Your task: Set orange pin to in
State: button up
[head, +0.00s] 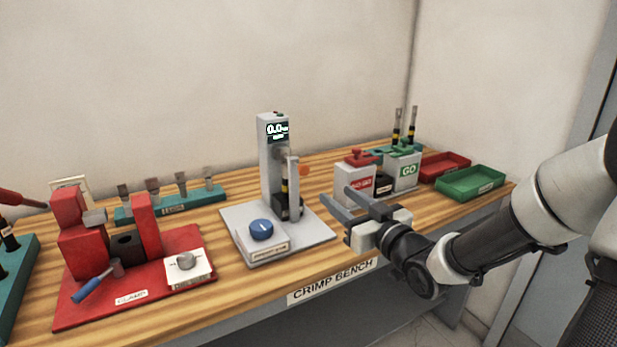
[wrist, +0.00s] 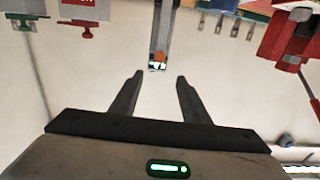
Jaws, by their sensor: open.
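The orange pin (head: 304,170) is a small round orange knob on the right side of the grey tester column (head: 270,160), beside its upright grey post. Only its orange head shows, so I cannot tell how deep it sits. In the wrist view the orange pin (wrist: 160,56) lies just beyond the fingertips, in line with the gap between them. My gripper (head: 337,193) is open and empty, in front and to the right of the tester. Its two dark fingers also show in the wrist view (wrist: 160,76), apart from the pin.
The tester has a blue knob (head: 261,229) on its base. A red clamp fixture (head: 190,240) stands left. NO-GO (head: 355,185) and GO (head: 404,170) boxes stand right, close behind my gripper. Red (head: 443,166) and green (head: 470,182) trays lie at the right end.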

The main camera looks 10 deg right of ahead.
aim_at(305, 170)
jog(key=b+x, duration=0.2)
jog(key=x, duration=1.3)
jog(key=shift+w+f, duration=0.1)
jog(key=shift+w, duration=0.1)
